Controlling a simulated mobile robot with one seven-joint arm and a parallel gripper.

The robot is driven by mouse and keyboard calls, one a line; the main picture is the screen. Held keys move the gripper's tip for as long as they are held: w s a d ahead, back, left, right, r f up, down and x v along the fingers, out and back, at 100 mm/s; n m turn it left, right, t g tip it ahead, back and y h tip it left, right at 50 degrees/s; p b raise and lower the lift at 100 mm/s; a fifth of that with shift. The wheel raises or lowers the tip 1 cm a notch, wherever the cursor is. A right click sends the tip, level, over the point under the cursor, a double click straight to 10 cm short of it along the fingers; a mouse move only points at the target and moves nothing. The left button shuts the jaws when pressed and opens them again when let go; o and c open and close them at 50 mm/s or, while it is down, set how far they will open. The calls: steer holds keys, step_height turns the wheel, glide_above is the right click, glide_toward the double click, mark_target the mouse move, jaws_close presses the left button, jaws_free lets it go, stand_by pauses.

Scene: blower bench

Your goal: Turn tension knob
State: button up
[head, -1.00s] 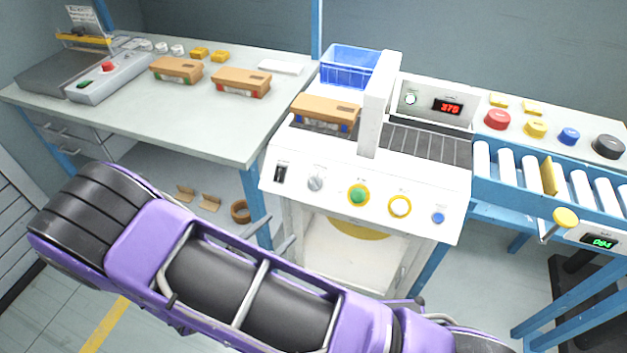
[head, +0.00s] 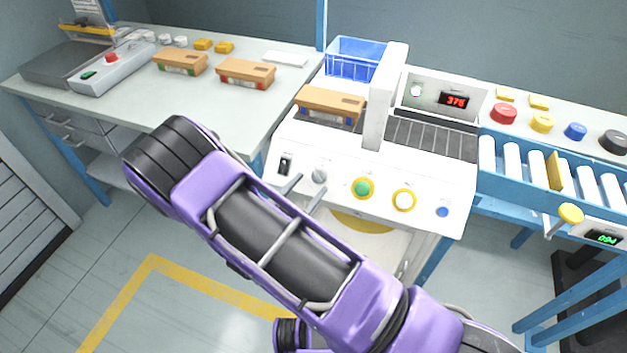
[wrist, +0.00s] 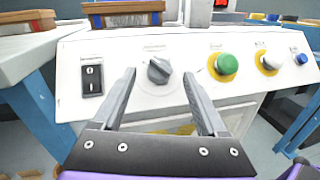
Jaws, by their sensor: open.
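The tension knob appears to be the grey rotary knob (head: 319,176) on the white machine's sloped front panel (head: 427,184); its label is too small to read. In the wrist view the knob (wrist: 159,70) sits ahead of and between the two fingers, with its pointer ridge slanted. My gripper (wrist: 160,78) is open and empty, its fingers apart and short of the knob. In the head view my gripper (head: 304,190) is just below and around the knob's front, partly hidden by my purple arm.
A black rocker switch (wrist: 92,80) is left of the knob. A green button (wrist: 227,64) and a white-yellow button (wrist: 271,62) are to its right. A brown-topped box (head: 329,104) lies on the machine's belt. A roller conveyor (head: 530,168) stands at the right.

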mark_target(318, 176)
steer(key=shift+x, duration=1.5)
steer(key=shift+c, duration=0.2)
jaws_close()
